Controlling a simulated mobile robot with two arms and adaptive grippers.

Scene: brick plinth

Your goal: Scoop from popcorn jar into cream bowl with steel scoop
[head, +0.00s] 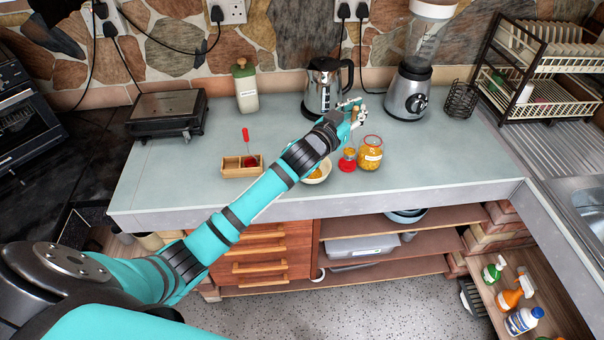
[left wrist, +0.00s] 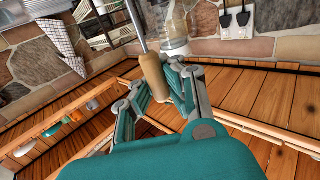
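The popcorn jar (head: 369,157) is glass with yellow kernels and a red rim, standing near the counter's front. The cream bowl (head: 325,168) is to its left, partly hidden by my left arm, with some yellow-orange contents. My left gripper (head: 352,114) is above and behind the jar. In the left wrist view my left gripper (left wrist: 160,92) is shut on the tan handle of the scoop (left wrist: 153,75), whose steel shaft runs to the top edge. The scoop's head is out of that view, and I cannot make it out in the head view. My right gripper is not in view.
A small red-based item (head: 347,160) stands between bowl and jar. A wooden box (head: 242,170) with a red-handled utensil is left. A kettle (head: 322,92), blender (head: 407,95), green-topped canister (head: 246,92) and grill (head: 168,112) line the back. The counter's right front is clear.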

